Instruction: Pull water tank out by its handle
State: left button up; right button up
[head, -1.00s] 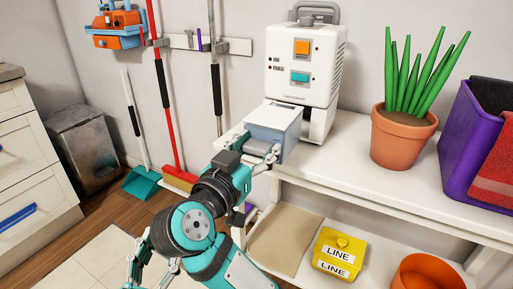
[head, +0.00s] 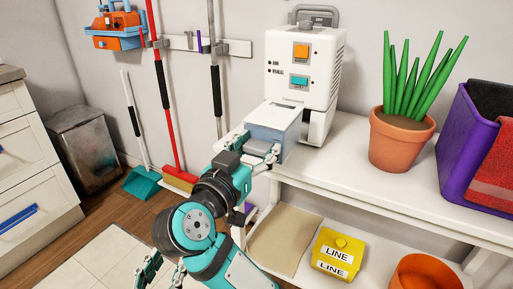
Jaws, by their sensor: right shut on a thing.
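The water tank (head: 274,130) is a grey-blue box with a white lid. It juts out from the lower front of a white appliance (head: 305,75) on the white bench. My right gripper (head: 258,151) is shut on the tank's grey handle at its front; the fingers partly hide the handle. My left gripper (head: 163,272) is low in the picture, cut by the bottom edge, with its fingers apart and nothing visible between them.
A potted plant (head: 401,145) and a purple bin (head: 465,150) with a red towel stand on the bench to the right. The lower shelf holds a yellow box (head: 338,253) and an orange pot (head: 426,273). Brooms and a dustpan (head: 142,182) are at the left wall.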

pick_arm(q)
jog(key=shift+s+a+f+g+y+p, duration=0.2)
jog(key=shift+f+g, duration=0.25)
jog(key=shift+f, duration=0.2)
jog(key=shift+s+a+f+g+y+p, duration=0.15)
jog(key=shift+f+g, duration=0.25)
jog(key=shift+f, duration=0.2)
jog(key=shift+s+a+f+g+y+p, duration=0.1)
jog(key=shift+s+f+g, duration=0.1)
jog(key=shift+f+g, duration=0.35)
